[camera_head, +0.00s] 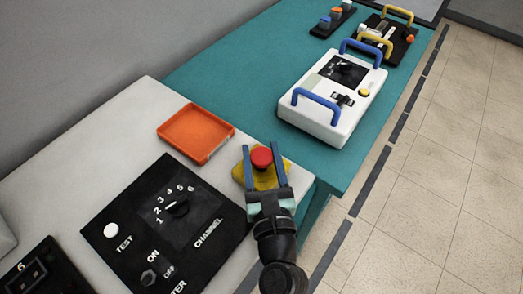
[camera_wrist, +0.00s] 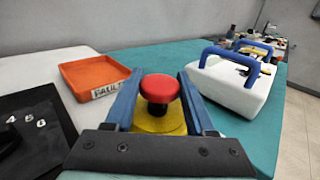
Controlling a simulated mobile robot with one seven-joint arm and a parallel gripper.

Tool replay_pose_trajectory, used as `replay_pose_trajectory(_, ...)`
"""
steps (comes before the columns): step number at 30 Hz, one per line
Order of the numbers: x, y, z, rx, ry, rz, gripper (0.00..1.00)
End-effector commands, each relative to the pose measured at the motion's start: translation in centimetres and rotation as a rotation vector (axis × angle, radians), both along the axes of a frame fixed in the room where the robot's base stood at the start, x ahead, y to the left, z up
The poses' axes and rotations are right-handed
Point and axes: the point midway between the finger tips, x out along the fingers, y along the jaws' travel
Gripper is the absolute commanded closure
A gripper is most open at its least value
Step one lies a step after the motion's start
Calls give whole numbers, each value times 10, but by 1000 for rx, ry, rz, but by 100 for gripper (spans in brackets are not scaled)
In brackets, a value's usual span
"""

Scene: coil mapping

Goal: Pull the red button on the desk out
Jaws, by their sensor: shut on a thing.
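The red button (camera_head: 262,157) is a mushroom knob on a yellow base (camera_head: 241,172) at the right edge of the pale desk (camera_head: 120,112). It also shows in the wrist view (camera_wrist: 160,88), standing up on a dark stem over the yellow base (camera_wrist: 160,122). My gripper (camera_head: 260,146) has its two blue fingers along both sides of the button and is shut on it. In the wrist view the fingers reach past the button on its left and right; the exact contact is hard to see.
An orange tray (camera_head: 196,132) lies left of the button. A black panel with a channel dial (camera_head: 166,222) is at the front left. A white case with blue handles (camera_head: 331,97) stands on the teal table (camera_head: 235,75) behind. Tiled floor is to the right.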

Motion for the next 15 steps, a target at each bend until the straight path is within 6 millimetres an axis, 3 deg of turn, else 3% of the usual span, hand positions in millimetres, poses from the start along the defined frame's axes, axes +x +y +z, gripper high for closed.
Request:
replay_pose_trajectory(6, 1, 0, 5, 2, -13, -1, 100)
replay_pose_trajectory(7, 1, 0, 6, 2, -14, -1, 40)
replay_pose_trajectory(11, 1, 0, 5, 2, -12, 0, 16)
replay_pose_trajectory(15, 1, 0, 4, 2, -10, 0, 15)
